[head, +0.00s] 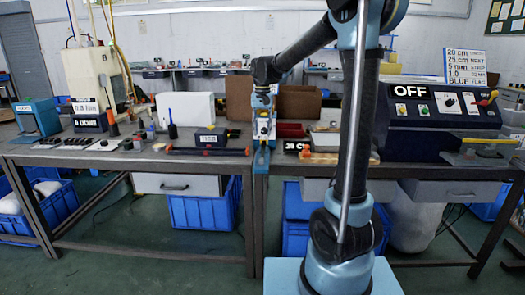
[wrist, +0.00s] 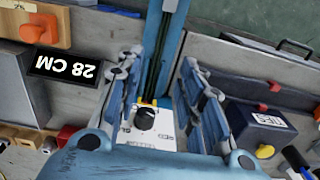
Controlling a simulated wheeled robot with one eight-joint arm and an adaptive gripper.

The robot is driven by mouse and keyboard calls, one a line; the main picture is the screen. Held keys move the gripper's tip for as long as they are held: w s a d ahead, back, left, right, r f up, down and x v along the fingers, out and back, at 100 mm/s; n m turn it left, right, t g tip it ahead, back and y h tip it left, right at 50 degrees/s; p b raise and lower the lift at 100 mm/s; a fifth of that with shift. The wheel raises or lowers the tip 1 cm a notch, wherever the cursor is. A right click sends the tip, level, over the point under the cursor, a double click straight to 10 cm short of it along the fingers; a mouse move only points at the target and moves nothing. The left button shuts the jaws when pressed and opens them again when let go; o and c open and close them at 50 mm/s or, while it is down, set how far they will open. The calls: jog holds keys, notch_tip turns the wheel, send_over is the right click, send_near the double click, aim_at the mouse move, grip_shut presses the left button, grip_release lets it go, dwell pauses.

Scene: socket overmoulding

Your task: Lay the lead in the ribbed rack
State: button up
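My gripper (head: 264,108) points down over the front of the bench, near the join of the two tables. In the wrist view my gripper (wrist: 160,75) has its two fingers well apart, with nothing seen held between them. A white panel with a black knob (wrist: 144,119) shows between the fingers, and a blue upright strip (wrist: 166,40) runs beyond it. The small dark ribbed pieces (head: 75,142) lie at the left of the bench; I cannot tell whether they are the ribbed rack. I cannot make out the lead in either view.
A "28 CM" sign (wrist: 63,67) and a wooden board with an orange part (wrist: 38,28) lie to one side of the gripper. A dark labelled box (wrist: 262,127) is on the other side. A dark control box marked OFF (head: 430,110) stands at the right.

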aim_at(262, 159)
notch_tip(262, 159, down, 10)
jog(key=shift+r, duration=0.15)
dwell(0.3)
jog(key=shift+c, duration=0.6)
grip_shut()
jog(key=shift+s, duration=0.1)
jog(key=shift+s+a, duration=0.1)
jog(key=shift+s, duration=3.1)
jog(key=shift+r, duration=0.1)
jog(key=shift+r, duration=2.45)
